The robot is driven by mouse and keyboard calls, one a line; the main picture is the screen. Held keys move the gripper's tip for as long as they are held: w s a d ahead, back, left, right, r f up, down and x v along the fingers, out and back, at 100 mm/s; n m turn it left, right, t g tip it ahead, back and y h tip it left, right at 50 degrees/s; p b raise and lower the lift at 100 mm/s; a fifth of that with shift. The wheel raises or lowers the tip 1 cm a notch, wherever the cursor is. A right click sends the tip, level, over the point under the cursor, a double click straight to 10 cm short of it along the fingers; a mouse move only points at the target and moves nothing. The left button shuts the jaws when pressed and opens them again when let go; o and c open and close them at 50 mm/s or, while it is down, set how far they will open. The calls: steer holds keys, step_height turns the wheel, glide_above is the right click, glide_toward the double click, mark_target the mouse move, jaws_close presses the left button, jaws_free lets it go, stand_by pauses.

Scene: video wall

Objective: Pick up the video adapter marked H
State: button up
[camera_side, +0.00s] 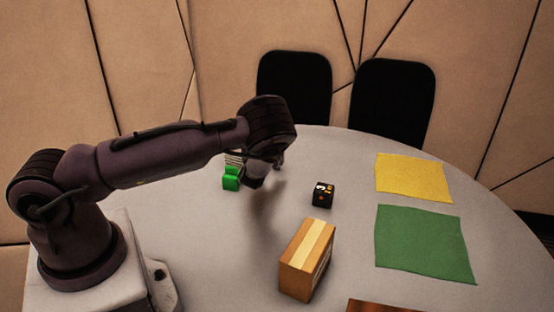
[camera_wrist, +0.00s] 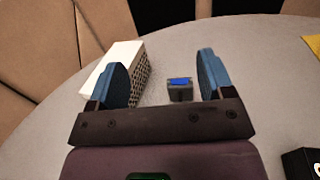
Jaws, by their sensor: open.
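A small grey block with a blue top (camera_wrist: 180,88), which looks like a video adapter, stands on the table in the wrist view. It appears between my fingers, nearer the right one, and is not gripped. No letter H is legible on it. My gripper (camera_wrist: 163,72) is open, its two blue fingers apart with nothing held. In the side view my gripper (camera_side: 266,170) hangs over the table's far left part, beside a bright green block (camera_side: 231,178). A dark shape beneath it there may be the adapter or a finger; I cannot tell.
A white box with a perforated side (camera_wrist: 122,58) stands close to my left finger. A black box with orange and white marks (camera_side: 322,195) and a cardboard box (camera_side: 305,262) stand mid-table. Yellow (camera_side: 413,178) and green cloths (camera_side: 425,243) lie flat at right. Two black chairs are behind.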

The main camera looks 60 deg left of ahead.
steer(key=shift+m+t+h, duration=0.4)
steer(key=shift+t+h, duration=0.1)
steer(key=f, duration=0.5)
steer(key=w+d+f, duration=0.1)
steer(key=f, duration=0.1)
steer(key=shift+f, duration=0.3)
steer(key=shift+w+a+f, duration=0.35)
steer(key=shift+w+a, duration=0.2)
steer(key=shift+a, duration=0.1)
steer(key=shift+x, duration=2.95)
steer(key=c, duration=1)
